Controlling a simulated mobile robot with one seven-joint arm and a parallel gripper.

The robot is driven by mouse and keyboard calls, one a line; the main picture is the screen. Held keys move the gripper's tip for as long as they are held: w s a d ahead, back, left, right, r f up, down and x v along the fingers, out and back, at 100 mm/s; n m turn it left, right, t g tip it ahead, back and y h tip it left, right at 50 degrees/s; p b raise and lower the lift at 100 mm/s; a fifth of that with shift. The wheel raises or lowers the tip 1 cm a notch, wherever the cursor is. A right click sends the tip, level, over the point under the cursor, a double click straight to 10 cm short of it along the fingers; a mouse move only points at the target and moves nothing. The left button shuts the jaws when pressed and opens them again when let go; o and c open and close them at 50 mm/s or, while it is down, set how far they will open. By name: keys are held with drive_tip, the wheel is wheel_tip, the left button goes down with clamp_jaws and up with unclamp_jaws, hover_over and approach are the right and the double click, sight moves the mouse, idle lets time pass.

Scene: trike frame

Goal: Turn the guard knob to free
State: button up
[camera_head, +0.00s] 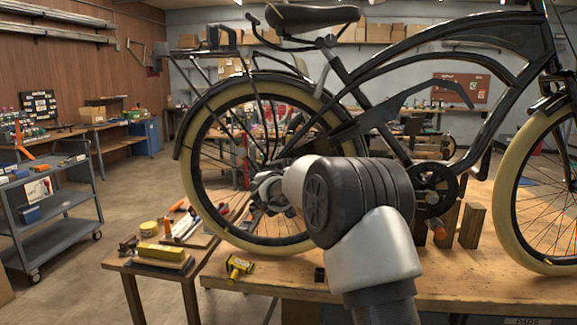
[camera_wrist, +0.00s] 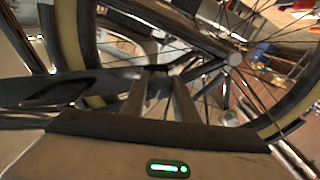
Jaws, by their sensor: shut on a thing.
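The black bicycle (camera_head: 420,45) stands on the wooden workbench, its rear wheel (camera_head: 194,150) to the left. Its black chain guard (camera_head: 410,98) runs toward the crank; in the wrist view a dark flat guard part (camera_wrist: 60,90) lies left of my fingers. My gripper (camera_head: 268,188) is at the rear wheel near its hub, partly hidden behind my wrist. In the wrist view my gripper (camera_wrist: 157,82) has its two fingers shut on a small dark thing, which I take to be the guard knob (camera_wrist: 157,69). The knob is mostly hidden, so its turn position cannot be read.
Spokes and frame tubes lie close around my gripper. The workbench (camera_head: 465,285) carries a yellow-black tool (camera_head: 239,267) and wooden blocks (camera_head: 472,226). A small side table (camera_head: 160,268) with tools is at left. A grey cart (camera_head: 55,215) stands further left, with open floor between.

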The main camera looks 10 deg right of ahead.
drive_tip(key=shift+m, duration=0.3)
drive_tip(key=m+b, duration=0.1)
drive_tip(key=m, duration=0.3)
drive_tip(key=shift+f, duration=0.1)
drive_tip(key=m+b, duration=0.2)
drive_tip(key=m, duration=0.3)
drive_tip(key=m+b, duration=0.2)
drive_tip(key=m, duration=0.2)
drive_tip(key=shift+m+b, duration=1.1)
drive_tip(key=shift+m, duration=1)
drive_tip(key=o, duration=1.1)
drive_tip(key=shift+c, duration=0.2)
